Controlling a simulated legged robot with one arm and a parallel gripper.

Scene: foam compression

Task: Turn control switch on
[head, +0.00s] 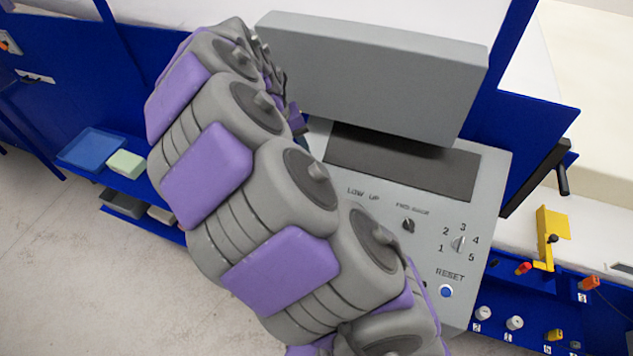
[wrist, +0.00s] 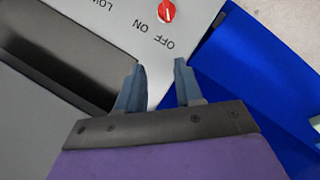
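The control switch (wrist: 166,11) is a red round knob on the grey control panel (wrist: 205,18) at the top of the wrist view. The labels ON and OFF appear upside down beside it. My gripper (wrist: 157,75) has its two blue-grey fingers spread apart with nothing between them. In that picture the fingertips lie below the switch and apart from it, by the panel's corner. In the head view the panel (head: 493,195) stands right of my arm, which hides the red switch and most of my gripper.
The panel also holds a black knob (head: 408,226), a numbered dial (head: 458,243) and a blue RESET button (head: 446,291). A thick grey slab (head: 370,75) rises behind it. Blue frame parts flank the panel. A yellow bracket (head: 549,238) and a black handle (head: 562,178) stand at right.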

